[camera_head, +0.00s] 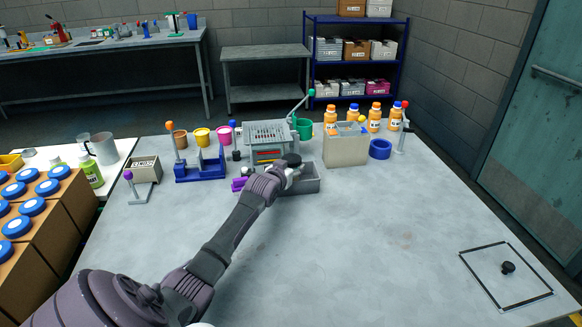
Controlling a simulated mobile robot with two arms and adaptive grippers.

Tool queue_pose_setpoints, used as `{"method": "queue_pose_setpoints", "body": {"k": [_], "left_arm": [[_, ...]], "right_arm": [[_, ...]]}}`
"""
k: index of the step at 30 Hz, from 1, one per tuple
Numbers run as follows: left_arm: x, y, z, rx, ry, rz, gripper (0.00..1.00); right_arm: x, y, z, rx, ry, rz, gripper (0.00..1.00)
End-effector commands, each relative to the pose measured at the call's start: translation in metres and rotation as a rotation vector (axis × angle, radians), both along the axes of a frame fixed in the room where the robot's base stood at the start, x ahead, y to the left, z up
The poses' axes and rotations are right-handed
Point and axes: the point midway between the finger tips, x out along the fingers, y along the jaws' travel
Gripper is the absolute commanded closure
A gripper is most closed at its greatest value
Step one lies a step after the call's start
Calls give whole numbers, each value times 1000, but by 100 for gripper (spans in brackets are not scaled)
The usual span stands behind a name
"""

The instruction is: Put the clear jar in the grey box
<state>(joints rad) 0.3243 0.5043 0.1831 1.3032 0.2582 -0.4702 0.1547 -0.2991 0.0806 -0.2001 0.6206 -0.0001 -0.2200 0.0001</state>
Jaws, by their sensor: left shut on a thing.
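A low grey box (312,186) stands on the worktable, in front of the slatted grey rack. My left arm reaches in from the lower left, and my left gripper (294,172) is over the left part of this box. The gripper is shut on a small pale thing, which looks like the clear jar; the wrist and fingers hide most of it. I cannot tell whether it touches the box. My right gripper is not in view.
The worktable (370,250) is clear in front and to the right, except for a small black knob (508,267) inside a marked square. Purple (239,184) and blue (200,168) fixtures stand left of the box. A beige bin (346,151) and several orange bottles (375,118) stand behind right.

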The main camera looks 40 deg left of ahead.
Motion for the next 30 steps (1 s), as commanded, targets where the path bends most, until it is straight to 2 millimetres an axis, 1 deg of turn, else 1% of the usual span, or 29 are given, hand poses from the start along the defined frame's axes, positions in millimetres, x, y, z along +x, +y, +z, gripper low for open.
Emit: {"method": "queue_pose_setpoints", "body": {"k": [1, 5, 14, 17, 19, 21, 23, 30], "left_arm": [[0, 0, 1, 0, 0, 0, 42], [0, 0, 1, 0, -1, 0, 21], [0, 0, 2, 1, -2, 0, 21], [0, 0, 9, 1, -3, 0, 21], [0, 0, 19, 2, -5, 0, 21], [-10, -4, 14, 0, 0, -2, 21], [-20, -8, 18, 1, -1, -2, 21], [-66, -26, 33, 1, -1, -2, 21]], "right_arm": [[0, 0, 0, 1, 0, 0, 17], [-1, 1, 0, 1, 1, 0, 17], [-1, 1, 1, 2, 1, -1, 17], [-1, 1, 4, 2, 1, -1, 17], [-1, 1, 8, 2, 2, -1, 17], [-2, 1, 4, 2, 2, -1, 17], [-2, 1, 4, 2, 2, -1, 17], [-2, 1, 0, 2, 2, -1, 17]]}}
